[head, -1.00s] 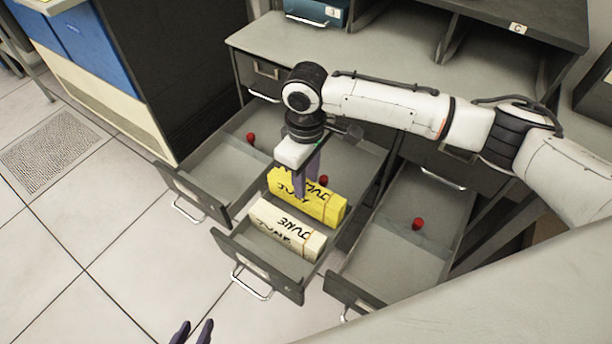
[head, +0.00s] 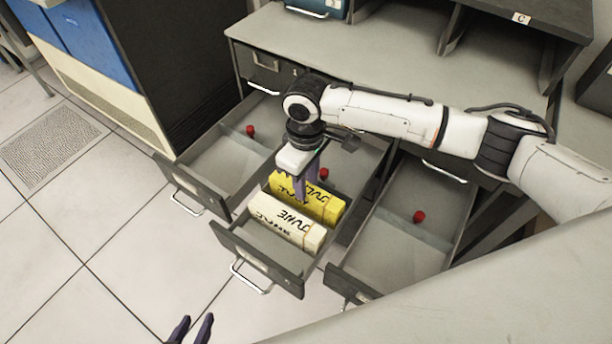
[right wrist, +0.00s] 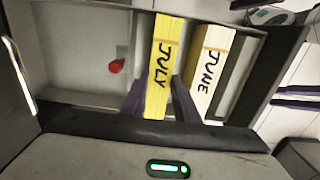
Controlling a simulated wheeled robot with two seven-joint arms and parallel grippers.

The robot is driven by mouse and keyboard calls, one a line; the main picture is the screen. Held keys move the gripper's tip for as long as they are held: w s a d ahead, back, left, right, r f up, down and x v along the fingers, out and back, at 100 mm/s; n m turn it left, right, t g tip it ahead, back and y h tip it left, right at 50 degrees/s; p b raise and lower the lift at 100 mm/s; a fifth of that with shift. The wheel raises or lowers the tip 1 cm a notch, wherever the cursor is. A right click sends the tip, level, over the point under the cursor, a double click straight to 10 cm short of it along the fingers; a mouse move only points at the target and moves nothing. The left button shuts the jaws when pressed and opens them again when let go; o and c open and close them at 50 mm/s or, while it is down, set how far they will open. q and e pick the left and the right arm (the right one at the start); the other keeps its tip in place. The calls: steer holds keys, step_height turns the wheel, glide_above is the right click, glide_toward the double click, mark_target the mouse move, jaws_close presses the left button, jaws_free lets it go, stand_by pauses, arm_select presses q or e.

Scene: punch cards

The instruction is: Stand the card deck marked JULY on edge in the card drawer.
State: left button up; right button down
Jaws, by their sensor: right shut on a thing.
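The yellow deck marked JULY (head: 320,205) is on edge in the middle card drawer (head: 285,284), with its marked edge upward; its underside is hidden. My right gripper (head: 306,180) is shut on it from above, one finger on each side, as the right wrist view (right wrist: 162,88) shows. The cream deck marked JUNE (head: 285,222) stands in front of it, close and roughly parallel. It also shows in the right wrist view (right wrist: 208,70). My left gripper (head: 192,328) is open and empty at the bottom edge, away from the drawers.
Open drawers stand to the left (head: 215,178) and right (head: 400,262), each with a red knob inside and no deck. Another red knob (head: 324,174) is behind the JULY deck. A pale surface (head: 480,290) fills the lower right.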

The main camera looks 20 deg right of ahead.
steer(key=shift+f, duration=0.25)
steer(key=c, duration=1.3)
jaws_free()
step_height(320, 180, up, 10)
steer(key=shift+r+p, duration=0.2)
steer(key=shift+p, duration=0.1)
